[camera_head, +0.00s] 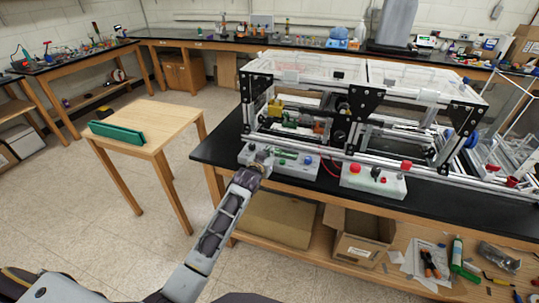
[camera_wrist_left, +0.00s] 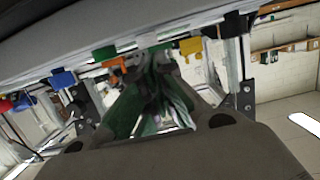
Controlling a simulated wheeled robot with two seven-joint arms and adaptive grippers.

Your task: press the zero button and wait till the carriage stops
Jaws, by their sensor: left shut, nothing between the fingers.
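The extrusion frame (camera_head: 365,148) stands on a black-topped bench, with clear panels on top. Coloured parts sit inside it, and I cannot tell which is the carriage. A pale control box (camera_head: 250,157) with green parts stands at the frame's front left. A second pale box (camera_head: 395,186) with red and green buttons stands to its right. No label is readable, so I cannot tell which button is zero. My left gripper (camera_head: 262,157) is shut and empty, over the left box and hiding part of it; contact cannot be told. Its fingers (camera_wrist_left: 160,62) fill the middle of the left wrist view. My right gripper is not in view.
A small wooden table (camera_head: 165,120) with a green block (camera_head: 117,133) stands to the left. An open cardboard box (camera_head: 357,240) and loose tools lie on the shelf below the bench. The floor between table and bench is clear.

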